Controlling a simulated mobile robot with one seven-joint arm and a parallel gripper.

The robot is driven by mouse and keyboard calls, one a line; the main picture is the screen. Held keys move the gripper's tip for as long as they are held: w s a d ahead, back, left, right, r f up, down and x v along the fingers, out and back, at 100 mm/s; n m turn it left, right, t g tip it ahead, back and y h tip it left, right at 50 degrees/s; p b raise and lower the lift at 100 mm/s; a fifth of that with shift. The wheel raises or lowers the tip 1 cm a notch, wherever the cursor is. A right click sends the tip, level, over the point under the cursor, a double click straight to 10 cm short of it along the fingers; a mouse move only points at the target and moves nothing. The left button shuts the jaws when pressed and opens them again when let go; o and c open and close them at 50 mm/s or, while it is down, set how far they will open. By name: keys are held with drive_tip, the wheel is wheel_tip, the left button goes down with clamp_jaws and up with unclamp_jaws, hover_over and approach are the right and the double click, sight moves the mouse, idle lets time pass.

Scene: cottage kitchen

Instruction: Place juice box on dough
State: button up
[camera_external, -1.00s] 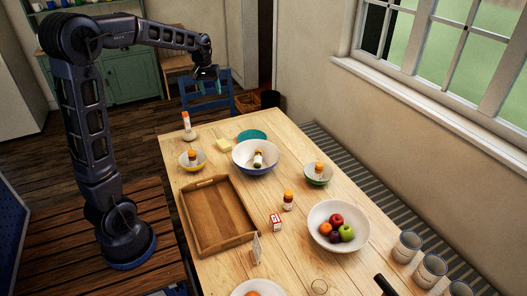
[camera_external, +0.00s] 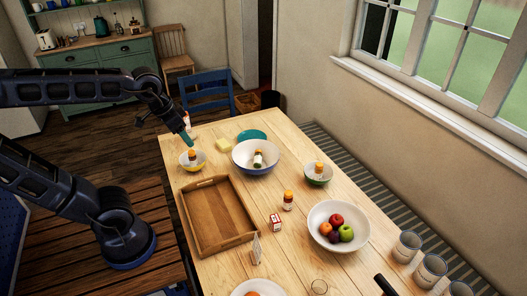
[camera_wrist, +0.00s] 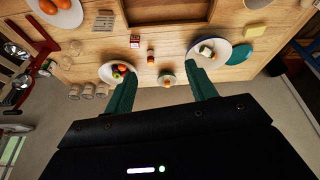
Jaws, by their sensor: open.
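A small red and white box (camera_external: 276,222), which looks like the juice box, stands on the table right of the wooden tray. It also shows in the wrist view (camera_wrist: 135,41). I cannot tell for certain which thing is the dough; a pale yellow block (camera_external: 223,145) lies near the far end, also in the wrist view (camera_wrist: 254,31). A round pale lump beside the white bottle at the far left corner is mostly hidden behind my arm. My gripper (camera_external: 187,139) is above the table's far left edge, near the yellow bowl, away from the box. Its teal fingers (camera_wrist: 163,82) are apart and empty.
A wooden tray (camera_external: 240,238) lies on the left. A teal plate (camera_external: 252,134) lies at the far end. Mugs (camera_external: 406,246) line the right edge.

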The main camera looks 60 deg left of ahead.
drive_tip(key=s+d+f+m, duration=0.1)
drive_tip(key=s+d+f, duration=0.1)
drive_tip(key=s, duration=0.3)
drive_tip(key=shift+s+d+f+m, duration=0.15)
drive_tip(key=shift+d+f+m, duration=0.2)
drive_tip(key=shift+d, duration=0.35)
